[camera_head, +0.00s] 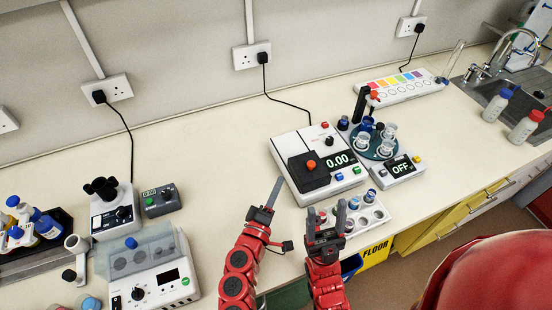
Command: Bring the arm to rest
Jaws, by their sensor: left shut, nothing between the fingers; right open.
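My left gripper (276,186) is shut and empty, its dark fingers pointing up and away over the bench, just left of the white balance-like device (340,180) with the 0.00 display. My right gripper (326,211) is open, with nothing seen between its fingers. It is at the front of the bench, overlapping the left part of a white rack (373,223) in this view. Small vials sit in the rack; some of it is hidden behind the gripper. I cannot tell whether the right fingers touch the rack. Both red arms come in from the bottom edge.
A round teal holder with cups (389,131) and a device reading OFF (398,171) stand right of the balance. A clear-lidded white machine (155,284) and a small grey box (162,200) stand at left. The bench between them and my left gripper is bare.

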